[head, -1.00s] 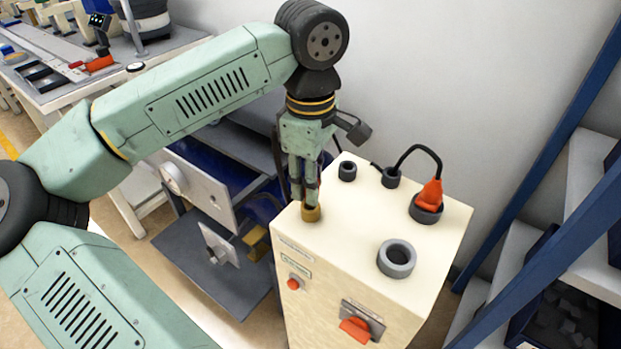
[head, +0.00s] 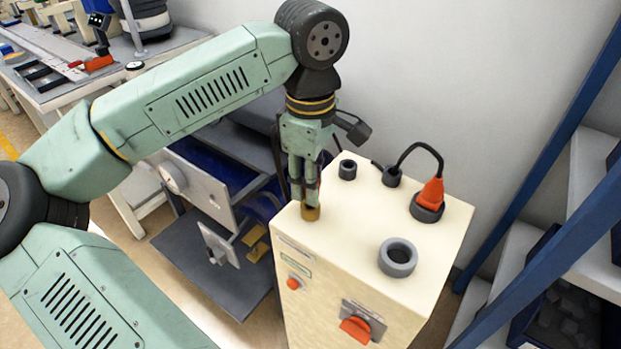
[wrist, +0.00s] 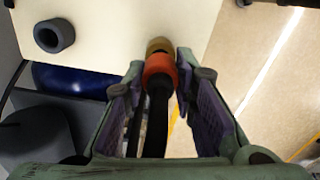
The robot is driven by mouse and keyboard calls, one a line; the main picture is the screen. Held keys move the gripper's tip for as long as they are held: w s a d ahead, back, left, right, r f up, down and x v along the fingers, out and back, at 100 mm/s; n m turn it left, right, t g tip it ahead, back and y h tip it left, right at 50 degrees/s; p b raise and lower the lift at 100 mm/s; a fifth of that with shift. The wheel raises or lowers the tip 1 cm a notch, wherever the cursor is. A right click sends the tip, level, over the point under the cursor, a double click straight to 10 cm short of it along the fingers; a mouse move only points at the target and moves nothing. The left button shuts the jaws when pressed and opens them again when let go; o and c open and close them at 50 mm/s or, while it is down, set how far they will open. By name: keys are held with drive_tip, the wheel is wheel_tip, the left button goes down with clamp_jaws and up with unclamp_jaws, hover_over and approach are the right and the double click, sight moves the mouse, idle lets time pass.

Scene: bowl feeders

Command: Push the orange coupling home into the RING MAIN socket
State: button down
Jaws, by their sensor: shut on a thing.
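My gripper (head: 304,196) points down over the near left corner of the cream cabinet top. In the wrist view my gripper (wrist: 160,82) is shut on the orange coupling (wrist: 160,66), with a dark hose running back between the fingers. A brass-coloured round piece (wrist: 160,45) lies straight ahead of the coupling, in line with it; in the head view this brass piece (head: 311,213) stands at the cabinet top. I cannot tell how deep the coupling sits in it. In the head view the fingers mostly hide the coupling. The label lettering is too small to read.
The cream cabinet (head: 345,250) also carries a wide grey ring (head: 397,257), two small dark sockets, and an orange plug (head: 431,193) with a black cable in a dark socket. A red-orange switch (head: 355,329) is on its front. Blue shelving (head: 560,165) stands right.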

drive_tip(key=shift+f+b, duration=1)
drive_tip(key=shift+f, duration=0.1)
idle(0.4)
drive_tip(key=c, duration=1.2)
unclamp_jaws()
drive_tip(key=shift+c, duration=0.2)
drive_tip(key=shift+o, duration=1)
drive_tip(key=shift+r, duration=0.2)
drive_tip(key=shift+r+p, duration=2.35)
drive_tip(key=shift+r, duration=1.15)
drive_tip(key=shift+r+p, duration=1.35)
drive_tip(key=shift+r, duration=0.65)
